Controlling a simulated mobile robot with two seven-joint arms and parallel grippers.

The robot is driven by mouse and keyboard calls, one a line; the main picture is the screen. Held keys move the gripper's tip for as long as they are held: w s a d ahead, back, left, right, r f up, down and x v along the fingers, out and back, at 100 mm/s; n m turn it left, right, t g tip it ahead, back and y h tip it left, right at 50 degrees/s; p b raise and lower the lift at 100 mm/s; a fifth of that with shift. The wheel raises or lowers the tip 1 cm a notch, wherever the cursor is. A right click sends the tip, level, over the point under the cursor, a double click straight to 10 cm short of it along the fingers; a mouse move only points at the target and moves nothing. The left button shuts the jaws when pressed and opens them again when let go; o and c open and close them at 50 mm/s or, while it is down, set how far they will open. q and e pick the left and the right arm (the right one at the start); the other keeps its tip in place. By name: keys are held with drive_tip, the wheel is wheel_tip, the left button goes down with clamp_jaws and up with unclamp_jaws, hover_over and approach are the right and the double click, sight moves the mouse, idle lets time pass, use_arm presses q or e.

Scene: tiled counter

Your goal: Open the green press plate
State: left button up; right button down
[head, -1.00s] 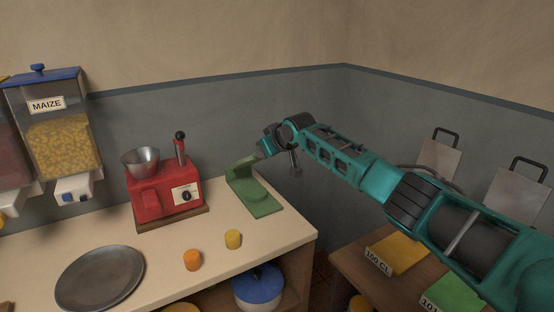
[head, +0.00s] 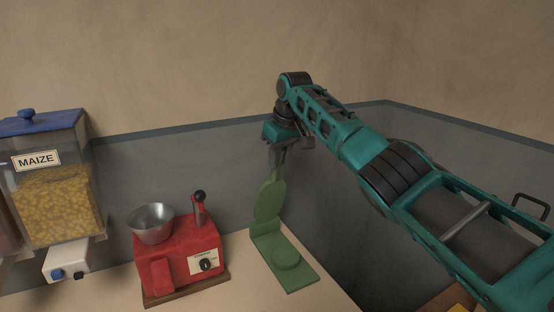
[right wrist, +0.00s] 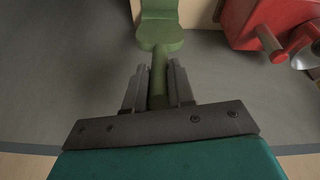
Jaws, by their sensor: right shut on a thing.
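The green press stands on the counter, its flat base (head: 290,262) carrying a low round block. Its round upper plate (head: 268,201) stands up from the back end of the base, well apart from the block. In the right wrist view the plate (right wrist: 160,36) has a straight green handle (right wrist: 158,88) running between my fingers. My right gripper (head: 276,158) is above the plate, shut on this handle, as the right wrist view (right wrist: 158,80) also shows. My left gripper is not in view.
A red mill (head: 185,255) with a metal bowl (head: 151,223) and a black-knobbed lever stands left of the press. A maize dispenser (head: 55,180) hangs further left. The grey wall (head: 340,215) is close behind. The counter (head: 240,296) is bare between mill and press.

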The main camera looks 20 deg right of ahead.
drive_tip(key=shift+w+r, duration=0.1)
drive_tip(key=shift+w, duration=0.25)
drive_tip(key=c, duration=1)
unclamp_jaws()
drive_tip(key=shift+o, duration=0.2)
drive_tip(key=v, duration=1.3)
drive_tip(key=shift+b, duration=0.3)
drive_tip(key=shift+w+a, duration=0.1)
